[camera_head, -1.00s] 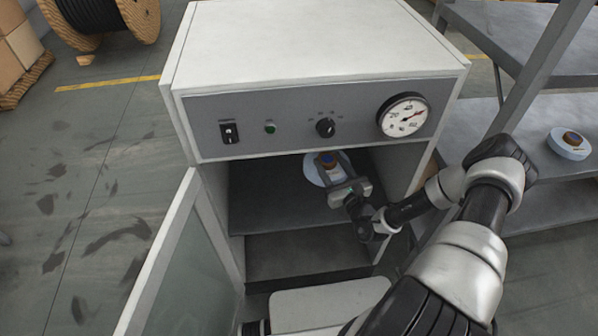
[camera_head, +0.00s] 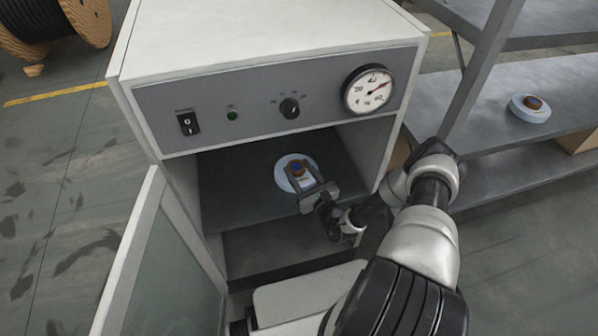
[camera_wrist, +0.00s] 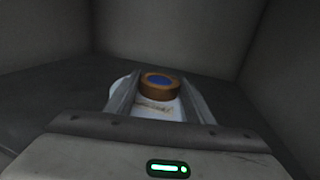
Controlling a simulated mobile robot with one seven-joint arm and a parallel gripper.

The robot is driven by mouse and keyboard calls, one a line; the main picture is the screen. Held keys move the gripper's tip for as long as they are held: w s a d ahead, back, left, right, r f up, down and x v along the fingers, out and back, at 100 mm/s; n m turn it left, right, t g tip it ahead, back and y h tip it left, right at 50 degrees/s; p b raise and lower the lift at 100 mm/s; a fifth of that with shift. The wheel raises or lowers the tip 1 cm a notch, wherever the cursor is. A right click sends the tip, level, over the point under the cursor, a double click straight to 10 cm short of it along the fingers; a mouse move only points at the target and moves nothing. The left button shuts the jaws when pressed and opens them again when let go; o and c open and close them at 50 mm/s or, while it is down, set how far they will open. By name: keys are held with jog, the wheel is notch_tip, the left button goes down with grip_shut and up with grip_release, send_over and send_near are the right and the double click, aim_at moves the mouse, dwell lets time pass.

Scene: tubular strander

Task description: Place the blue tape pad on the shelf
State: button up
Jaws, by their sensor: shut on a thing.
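The blue tape pad is a pale round disc (camera_head: 284,179) with a brown knob that has a blue top (camera_head: 298,169). It is inside the open cabinet, over the dark inner floor. My gripper (camera_head: 303,177) reaches in from the front right, its fingers on either side of the knob and shut on it. In the wrist view the brown knob with its blue top (camera_wrist: 160,84) sits between the two fingers, with the pale disc (camera_wrist: 119,92) below it. I cannot tell whether the disc touches the cabinet floor. The grey shelf (camera_head: 465,95) stands at right.
A similar disc with a brown, blue-topped knob (camera_head: 530,108) lies on the shelf, with bare surface left of it. The cabinet (camera_head: 255,50) has its door (camera_head: 165,260) open at left. A cable drum (camera_head: 60,25) is far left.

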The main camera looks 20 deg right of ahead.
jog(key=shift+f, duration=0.15)
jog(key=o, duration=1.2)
jog(key=shift+o, duration=0.2)
jog(key=shift+s+r, duration=0.2)
jog(key=shift+s, duration=0.1)
jog(key=p+v, duration=0.1)
jog(key=v, duration=1)
jog(key=shift+s+d+p, duration=0.15)
jog(key=shift+s+p, duration=0.05)
jog(key=shift+p, duration=0.15)
